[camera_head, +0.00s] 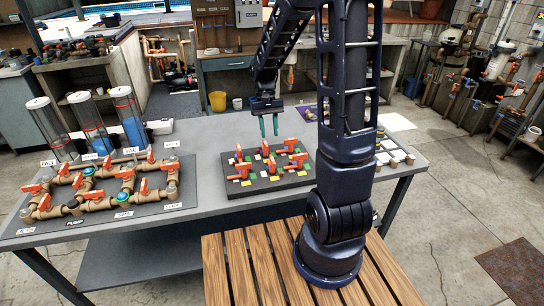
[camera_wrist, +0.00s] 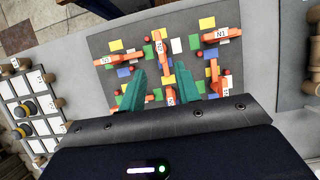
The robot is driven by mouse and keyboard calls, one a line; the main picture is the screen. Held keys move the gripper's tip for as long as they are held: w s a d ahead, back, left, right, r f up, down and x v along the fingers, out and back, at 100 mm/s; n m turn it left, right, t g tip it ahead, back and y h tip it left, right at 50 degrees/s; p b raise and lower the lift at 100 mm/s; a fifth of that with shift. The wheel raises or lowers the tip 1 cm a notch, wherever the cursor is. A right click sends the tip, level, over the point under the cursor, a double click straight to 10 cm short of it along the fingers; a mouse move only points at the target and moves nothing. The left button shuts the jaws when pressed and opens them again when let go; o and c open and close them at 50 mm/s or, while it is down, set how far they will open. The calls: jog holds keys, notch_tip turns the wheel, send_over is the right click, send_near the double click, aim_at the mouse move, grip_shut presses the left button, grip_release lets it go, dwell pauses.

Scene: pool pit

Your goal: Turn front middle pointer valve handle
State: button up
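A dark board (camera_head: 262,184) on the grey table carries several orange pointer valve handles with coloured squares around them. The front middle handle (camera_head: 272,166) stands in the near row. In the wrist view the front middle handle (camera_wrist: 160,48) lies roughly along the picture's vertical, just above the gap between the fingers. My gripper (camera_head: 268,128) hangs above the back part of the board, clear of the handles. Its two teal fingers (camera_wrist: 160,78) are apart with nothing held, pointing down at the board. The lower part of the board is hidden by the gripper body in the wrist view.
Neighbouring handles, one marked N1 (camera_wrist: 222,35), sit close on both sides. A mat of brown pipes with orange valves (camera_head: 105,190) lies left, with clear tubes (camera_head: 128,115) behind. A rack of white tiles (camera_head: 392,155) is right of the board. Table around the board is mostly clear.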

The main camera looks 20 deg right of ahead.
aim_at(272, 159)
jog(key=x, duration=1)
jog(key=shift+f, duration=0.1)
jog(key=shift+c, duration=0.2)
grip_shut()
